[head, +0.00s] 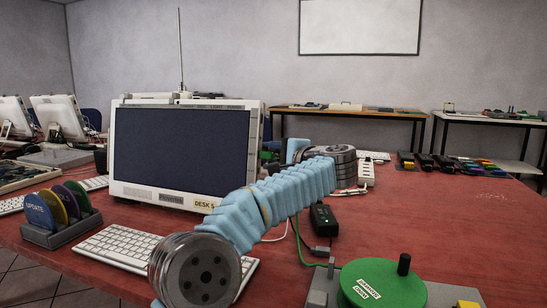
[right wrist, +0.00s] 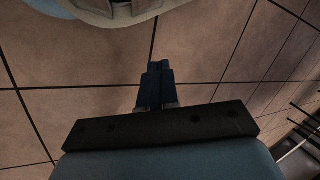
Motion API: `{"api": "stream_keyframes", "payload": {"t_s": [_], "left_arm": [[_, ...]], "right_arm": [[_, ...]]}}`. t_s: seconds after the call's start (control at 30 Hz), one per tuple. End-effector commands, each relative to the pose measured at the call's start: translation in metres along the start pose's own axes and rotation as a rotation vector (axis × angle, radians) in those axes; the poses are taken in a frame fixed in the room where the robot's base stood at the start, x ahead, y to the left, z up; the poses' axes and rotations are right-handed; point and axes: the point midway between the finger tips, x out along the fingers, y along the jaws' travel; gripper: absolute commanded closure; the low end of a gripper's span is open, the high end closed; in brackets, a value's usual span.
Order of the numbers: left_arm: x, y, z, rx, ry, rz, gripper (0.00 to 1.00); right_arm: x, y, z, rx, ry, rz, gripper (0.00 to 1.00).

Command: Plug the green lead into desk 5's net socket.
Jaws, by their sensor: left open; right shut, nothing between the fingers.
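The monitor (head: 180,150) labelled DESK 5 stands on the red table. A thin green lead (head: 301,250) lies on the table right of my left arm and runs toward a grey base at the front right. Its far end is hidden behind my arm, and I cannot make out its plug. I cannot identify the net socket. My left gripper (head: 272,151) is by the monitor's right edge, small and partly hidden; it is open, and no lead shows in it. In the right wrist view my right gripper (right wrist: 157,75) is shut and empty above the tiled floor.
A green disc (head: 382,284) with a black knob sits at the front right. A black box (head: 323,219) and a white socket strip (head: 366,173) lie right of my arm. A keyboard (head: 118,246) and a disc rack (head: 61,218) are at the left. The table's right side is mostly clear.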

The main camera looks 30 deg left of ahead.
Motion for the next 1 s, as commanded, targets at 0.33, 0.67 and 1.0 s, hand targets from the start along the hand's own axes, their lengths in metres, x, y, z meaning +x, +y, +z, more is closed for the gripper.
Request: {"api": "stream_keyframes", "payload": {"t_s": [0.33,0.67,1.0], "left_arm": [[-0.049,0.003,-0.002,-0.002,0.006,-0.001,0.52],[-0.122,0.001,-0.001,0.000,0.002,-0.001,0.52],[-0.138,0.000,0.000,0.000,-0.001,0.000,0.52]], "right_arm": [[0.005,0.019,-0.009,0.022,0.026,0.024,1.00],[0.012,0.025,-0.011,0.027,0.032,0.028,1.00],[0.013,0.026,-0.012,0.028,0.033,0.029,1.00]]}}
